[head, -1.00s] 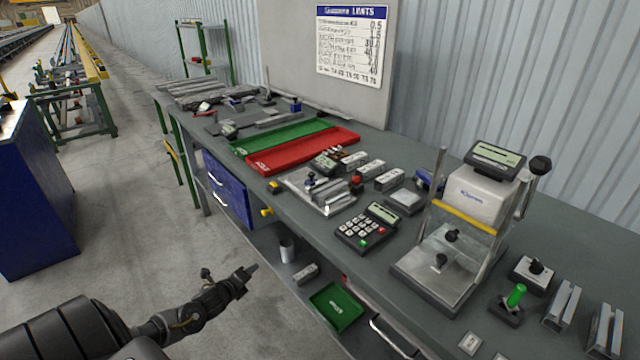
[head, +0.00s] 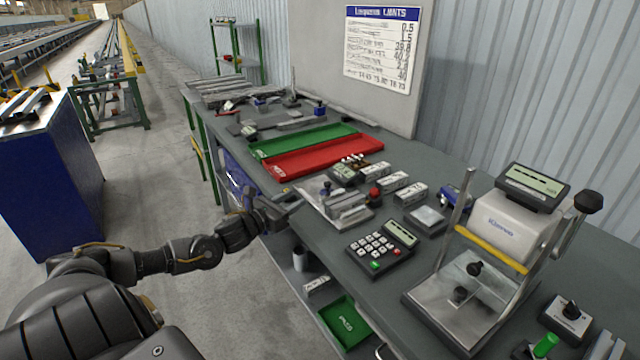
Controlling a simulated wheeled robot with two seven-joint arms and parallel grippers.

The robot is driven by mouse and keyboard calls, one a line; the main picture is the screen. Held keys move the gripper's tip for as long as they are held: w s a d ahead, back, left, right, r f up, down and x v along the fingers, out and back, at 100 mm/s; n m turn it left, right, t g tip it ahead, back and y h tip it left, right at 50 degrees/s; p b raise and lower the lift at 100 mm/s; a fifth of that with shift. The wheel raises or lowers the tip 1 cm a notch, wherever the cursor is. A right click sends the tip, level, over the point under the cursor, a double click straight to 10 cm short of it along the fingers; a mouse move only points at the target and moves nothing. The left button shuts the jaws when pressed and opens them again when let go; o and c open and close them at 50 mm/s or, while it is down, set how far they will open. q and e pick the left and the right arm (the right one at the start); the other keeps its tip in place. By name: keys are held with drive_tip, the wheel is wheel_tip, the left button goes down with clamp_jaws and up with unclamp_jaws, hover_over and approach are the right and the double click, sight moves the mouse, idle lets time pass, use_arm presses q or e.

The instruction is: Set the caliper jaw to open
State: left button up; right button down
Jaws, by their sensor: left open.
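A metal fixture (head: 345,212) with a flat plate, a sliding block, a dark knob and a red knob sits near the front edge of the bench. It looks like the caliper, but its jaw opening is too small to tell. A small grey display (head: 344,173) stands just behind it. My left gripper (head: 292,205) is at the bench's front edge, just left of the fixture, and looks apart from it. It is open, with nothing seen between its fingers. My right gripper is out of view.
Green (head: 300,142) and red (head: 325,154) trays lie behind the fixture. A keypad (head: 381,246) and a press-like gauge (head: 505,225) stand to the right. A shelf below holds a green bin (head: 345,322). A blue cabinet (head: 55,170) is at left.

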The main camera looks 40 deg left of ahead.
use_arm(q)
approach(325, 184)
drive_tip(key=shift+w+r+p, duration=0.1)
drive_tip(key=shift+w+p, duration=0.25)
drive_tip(key=shift+w, duration=0.85)
drive_tip(key=w+p, duration=0.1)
drive_tip(key=w, duration=0.5)
drive_tip(key=shift+d, duration=0.2)
drive_tip(key=shift+w, duration=0.45)
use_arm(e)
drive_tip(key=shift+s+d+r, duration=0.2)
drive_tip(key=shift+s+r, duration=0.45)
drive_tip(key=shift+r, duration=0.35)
use_arm(q)
clamp_jaws()
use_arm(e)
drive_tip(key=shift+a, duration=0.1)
